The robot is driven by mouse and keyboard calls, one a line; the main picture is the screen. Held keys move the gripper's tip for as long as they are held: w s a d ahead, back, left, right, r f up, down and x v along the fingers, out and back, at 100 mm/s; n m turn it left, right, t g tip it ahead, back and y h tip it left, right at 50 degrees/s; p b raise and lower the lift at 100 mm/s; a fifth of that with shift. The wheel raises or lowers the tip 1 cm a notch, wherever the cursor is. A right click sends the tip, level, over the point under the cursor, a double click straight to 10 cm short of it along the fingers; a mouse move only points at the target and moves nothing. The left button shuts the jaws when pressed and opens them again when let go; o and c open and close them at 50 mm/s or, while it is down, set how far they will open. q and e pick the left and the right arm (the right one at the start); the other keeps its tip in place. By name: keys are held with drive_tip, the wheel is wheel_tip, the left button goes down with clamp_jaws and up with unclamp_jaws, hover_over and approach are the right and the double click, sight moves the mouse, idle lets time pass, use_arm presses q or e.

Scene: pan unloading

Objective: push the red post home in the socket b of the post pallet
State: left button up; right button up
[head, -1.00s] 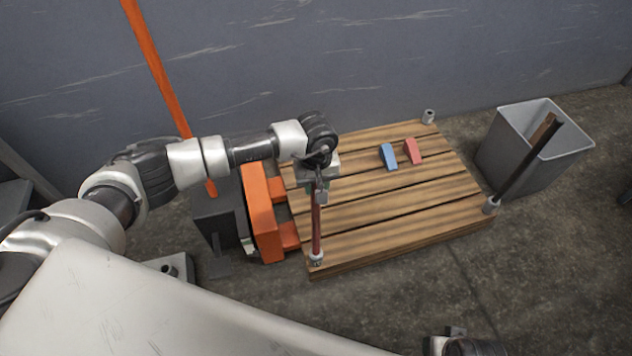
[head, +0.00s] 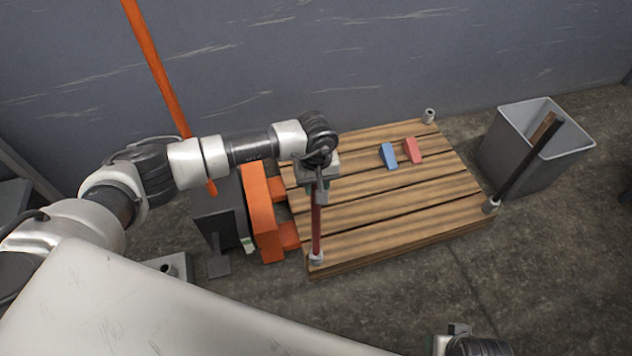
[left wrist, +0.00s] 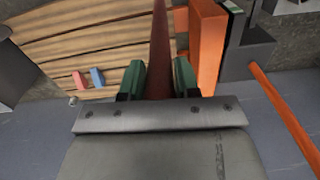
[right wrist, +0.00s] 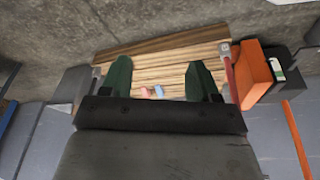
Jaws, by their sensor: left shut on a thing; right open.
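The red post (head: 316,228) stands about upright at the pallet's near left corner. Its lower end is at a small grey socket (head: 316,258); how deep it sits I cannot tell. My left gripper (head: 318,188) is shut on the post's upper part. The left wrist view shows the post (left wrist: 160,50) between its green fingers. The wooden post pallet (head: 400,222) lies on the floor. My right gripper (right wrist: 161,80) is open and empty; in the right wrist view the red post (right wrist: 230,80) is right of its fingers. No socket letters are readable.
An empty socket (head: 428,116) is at the far right. Blue (head: 388,156) and red (head: 412,151) wedges lie on the pallet. A grey bin (head: 500,140) stands right, an orange pallet jack (head: 262,215) left.

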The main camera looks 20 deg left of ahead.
use_arm(q)
drive_tip(key=shift+f, duration=0.15)
use_arm(e)
drive_tip(key=shift+s+r, duration=0.1)
drive_tip(key=shift+r, duration=0.6)
use_arm(q)
drive_tip(key=o, duration=1)
use_arm(e)
drive_tip(key=shift+r, duration=0.1)
use_arm(q)
wheel_tip(320, 180, up, 11)
drive_tip(key=shift+f+p, duration=0.1)
drive_tip(key=shift+p, duration=0.45)
use_arm(e)
wheel_tip(320, 180, down, 5)
drive_tip(key=shift+f, duration=0.1)
